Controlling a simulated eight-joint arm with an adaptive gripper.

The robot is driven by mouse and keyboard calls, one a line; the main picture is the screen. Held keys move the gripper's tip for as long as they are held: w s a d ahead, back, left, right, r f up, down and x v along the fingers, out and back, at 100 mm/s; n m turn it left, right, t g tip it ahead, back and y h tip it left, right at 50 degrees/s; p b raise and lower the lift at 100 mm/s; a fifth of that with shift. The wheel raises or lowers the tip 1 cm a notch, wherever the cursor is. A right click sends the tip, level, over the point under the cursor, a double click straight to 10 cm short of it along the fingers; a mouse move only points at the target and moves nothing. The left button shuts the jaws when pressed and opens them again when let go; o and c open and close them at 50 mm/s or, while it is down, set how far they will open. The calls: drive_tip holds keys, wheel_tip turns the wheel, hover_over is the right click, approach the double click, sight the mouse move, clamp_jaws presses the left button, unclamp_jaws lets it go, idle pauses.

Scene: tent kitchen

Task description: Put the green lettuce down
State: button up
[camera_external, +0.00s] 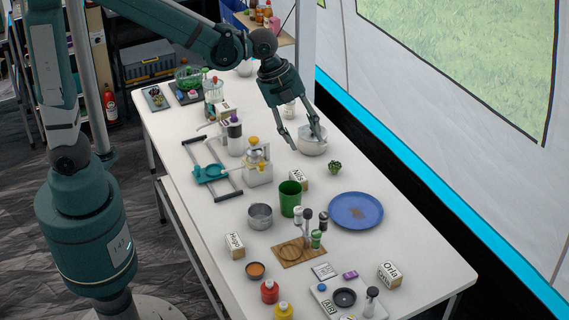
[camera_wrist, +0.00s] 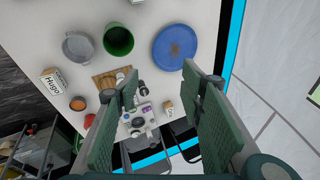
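A small dark-green leafy piece, which looks like the lettuce (camera_external: 335,167), sits on the white table (camera_external: 375,247) in the external view, just in front of a pale round pot (camera_external: 313,148). I cannot make it out in the wrist view. My gripper (camera_external: 305,140) points down, with its fingers spread in front of or over the pot; the exact height is unclear. In the wrist view my gripper (camera_wrist: 161,72) is open, with nothing between its fingers. The lettuce is apart from the fingers.
A blue plate (camera_external: 355,211), green cup (camera_external: 290,198) and metal pot (camera_external: 260,216) stand nearby. A "Nils" block (camera_external: 299,180) is left of the lettuce. Bottles, a wooden board (camera_external: 298,251) and labelled blocks crowd the near end. Bare table lies right of the lettuce.

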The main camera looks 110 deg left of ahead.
drive_tip(key=s+d+r+n+t, duration=0.1)
drive_tip(key=s+d+r+n, duration=0.25)
drive_tip(key=d, duration=0.45)
drive_tip(key=s+d+r+n, duration=0.2)
drive_tip(key=s+d+r, duration=0.15)
drive_tip(key=d, duration=0.45)
drive_tip(key=s+d+f+n+t, duration=0.1)
drive_tip(key=s+d+n, duration=0.4)
drive_tip(key=s+d, duration=0.8)
drive_tip(key=shift+s+f+n+t+h, duration=0.15)
drive_tip(key=shift+s+n+t+h, duration=0.15)
drive_tip(key=shift+n+t+h, duration=0.1)
drive_tip(key=shift+d, duration=0.1)
idle(4.6)
